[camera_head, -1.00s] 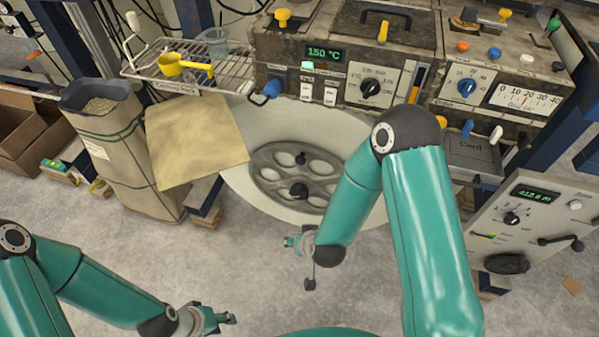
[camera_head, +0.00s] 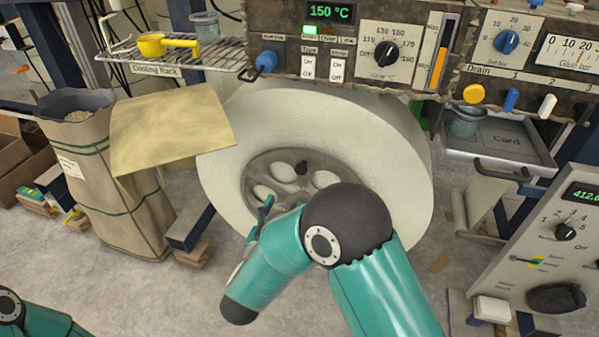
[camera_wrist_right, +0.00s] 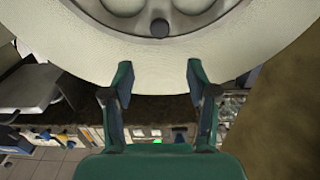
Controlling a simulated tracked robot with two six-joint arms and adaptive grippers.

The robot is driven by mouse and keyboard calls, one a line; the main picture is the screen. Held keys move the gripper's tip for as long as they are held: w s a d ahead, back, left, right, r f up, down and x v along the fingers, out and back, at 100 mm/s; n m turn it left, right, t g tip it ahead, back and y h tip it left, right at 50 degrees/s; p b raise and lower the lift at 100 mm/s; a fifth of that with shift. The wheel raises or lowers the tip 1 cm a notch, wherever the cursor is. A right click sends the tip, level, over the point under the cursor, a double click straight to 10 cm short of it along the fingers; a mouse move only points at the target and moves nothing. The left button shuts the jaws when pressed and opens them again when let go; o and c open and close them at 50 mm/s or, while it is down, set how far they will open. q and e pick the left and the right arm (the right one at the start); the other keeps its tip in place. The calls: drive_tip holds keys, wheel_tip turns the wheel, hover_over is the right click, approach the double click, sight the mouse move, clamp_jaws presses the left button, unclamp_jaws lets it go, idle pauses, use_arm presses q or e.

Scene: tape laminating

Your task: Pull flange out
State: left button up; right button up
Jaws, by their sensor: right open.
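The flange (camera_head: 301,186) is a grey disc with round holes, set in the middle of a large white tape roll (camera_head: 395,135). A black knob (camera_head: 301,168) stands out from its upper part. My right gripper (camera_head: 260,217) is at the flange's lower left, mostly hidden behind my arm. In the right wrist view, the open, empty gripper (camera_wrist_right: 160,82) has its two fingers apart below the roll's face. There the flange shows cut off at the top edge, with a black knob (camera_wrist_right: 159,29) centred above the gap. My left gripper is out of view.
A control panel (camera_head: 345,60) overhangs the roll. A tan sheet (camera_head: 170,128) and a paper sack (camera_head: 105,175) stand to the left. Bare floor lies below left.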

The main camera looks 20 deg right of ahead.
sight(300, 170)
drive_tip(key=b+x, duration=0.2)
drive_tip(key=x, duration=1.2)
clamp_jaws()
